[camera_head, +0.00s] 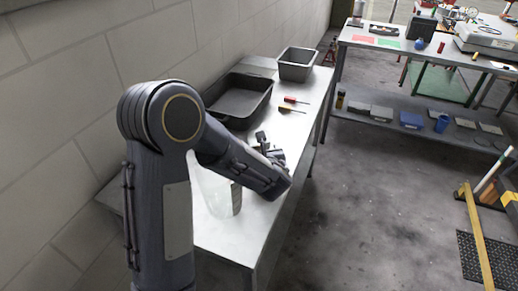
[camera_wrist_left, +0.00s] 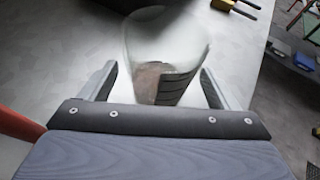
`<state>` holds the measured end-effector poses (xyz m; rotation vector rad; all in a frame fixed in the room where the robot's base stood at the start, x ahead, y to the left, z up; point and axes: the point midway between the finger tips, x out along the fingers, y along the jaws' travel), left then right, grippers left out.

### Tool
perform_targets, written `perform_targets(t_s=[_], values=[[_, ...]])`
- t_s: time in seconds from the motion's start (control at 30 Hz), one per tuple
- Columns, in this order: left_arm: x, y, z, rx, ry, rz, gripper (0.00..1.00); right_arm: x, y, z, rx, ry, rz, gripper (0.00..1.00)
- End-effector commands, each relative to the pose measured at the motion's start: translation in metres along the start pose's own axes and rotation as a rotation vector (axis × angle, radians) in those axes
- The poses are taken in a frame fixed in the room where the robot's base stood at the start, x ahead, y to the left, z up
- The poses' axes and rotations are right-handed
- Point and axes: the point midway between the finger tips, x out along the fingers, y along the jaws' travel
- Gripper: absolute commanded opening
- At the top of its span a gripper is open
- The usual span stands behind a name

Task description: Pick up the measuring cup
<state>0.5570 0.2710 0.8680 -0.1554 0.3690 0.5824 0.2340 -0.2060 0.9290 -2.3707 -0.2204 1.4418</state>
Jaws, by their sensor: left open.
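The measuring cup (camera_head: 215,190) is a clear, whitish cup on the metal table, partly hidden behind my left forearm in the head view. In the left wrist view the measuring cup (camera_wrist_left: 166,45) is close ahead, with dark markings on its side. My left gripper (camera_wrist_left: 158,84) is open, with one finger on each side of the cup's near part. I cannot tell whether the fingers touch it. In the head view the fingertips are not clear against the arm. My right gripper is not in view.
A large black tray (camera_head: 240,97) and a grey bin (camera_head: 296,64) stand farther along the table by the wall. A red screwdriver (camera_head: 295,100) and a yellow-handled tool (camera_head: 291,109) lie near them. Another bench (camera_head: 400,48) stands at the back right, across open floor.

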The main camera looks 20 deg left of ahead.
Motion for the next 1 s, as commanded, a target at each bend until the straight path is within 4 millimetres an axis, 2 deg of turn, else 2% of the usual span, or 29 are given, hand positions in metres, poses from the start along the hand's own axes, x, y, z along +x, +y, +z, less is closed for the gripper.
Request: perform_targets(t_s=[0.17,0.57,1.0], values=[[0.0002,-0.0001,0.0,0.0,0.0,0.0,0.83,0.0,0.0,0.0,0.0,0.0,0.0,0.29],[-0.0001,0.0,0.0001,-0.001,0.0,0.0,0.33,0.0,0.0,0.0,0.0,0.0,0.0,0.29],[-0.0021,-0.0003,0.0054,-0.003,-0.001,0.0,0.33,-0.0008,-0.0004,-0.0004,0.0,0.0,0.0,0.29]])
